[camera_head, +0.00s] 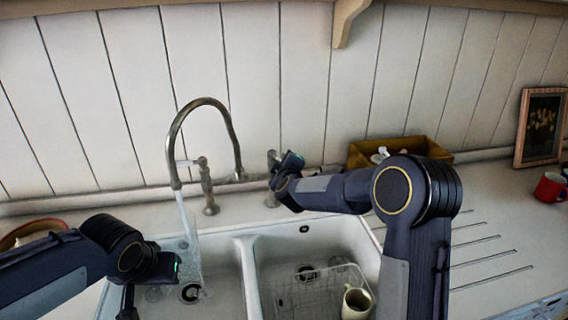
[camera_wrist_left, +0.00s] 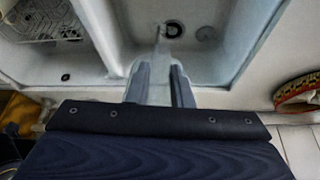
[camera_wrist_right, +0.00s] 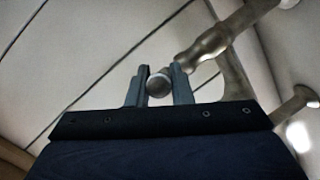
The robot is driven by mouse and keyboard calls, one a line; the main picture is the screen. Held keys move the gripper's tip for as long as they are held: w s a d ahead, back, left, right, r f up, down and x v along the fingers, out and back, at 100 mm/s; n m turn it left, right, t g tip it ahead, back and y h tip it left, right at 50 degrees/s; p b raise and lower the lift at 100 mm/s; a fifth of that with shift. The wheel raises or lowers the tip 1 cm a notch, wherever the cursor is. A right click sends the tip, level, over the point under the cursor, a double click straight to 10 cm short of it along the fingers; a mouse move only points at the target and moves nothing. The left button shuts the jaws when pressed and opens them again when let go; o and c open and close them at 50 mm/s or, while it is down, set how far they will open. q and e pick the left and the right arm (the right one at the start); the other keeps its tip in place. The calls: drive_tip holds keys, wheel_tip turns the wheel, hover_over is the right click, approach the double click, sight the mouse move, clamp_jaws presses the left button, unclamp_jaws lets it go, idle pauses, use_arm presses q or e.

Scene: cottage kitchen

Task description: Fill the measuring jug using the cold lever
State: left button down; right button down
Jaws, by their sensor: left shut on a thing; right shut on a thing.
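A curved metal tap (camera_head: 205,103) stands behind the sink, and water (camera_head: 188,225) runs from its spout into the left basin. My right gripper (camera_head: 279,172) is at the right-hand tap lever (camera_head: 271,157). In the right wrist view its fingers (camera_wrist_right: 158,80) are shut around the lever's round end (camera_wrist_right: 158,86). My left gripper (camera_head: 130,303) is low over the left basin, left of the stream. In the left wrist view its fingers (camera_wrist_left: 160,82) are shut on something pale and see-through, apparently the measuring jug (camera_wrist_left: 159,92). Its outline and water level cannot be made out.
The right basin (camera_head: 262,262) holds a wire rack (camera_head: 318,290) and a cream jug (camera_head: 355,300). A wooden box (camera_head: 435,150) stands behind my right arm. A red mug (camera_head: 550,187) and a picture frame (camera_head: 540,125) are at right. A bowl (camera_head: 35,230) is at left.

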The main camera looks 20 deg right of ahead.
drive_tip(key=shift+a+f, duration=0.1)
drive_tip(key=c, duration=1.3)
unclamp_jaws()
drive_tip(key=v, duration=1.2)
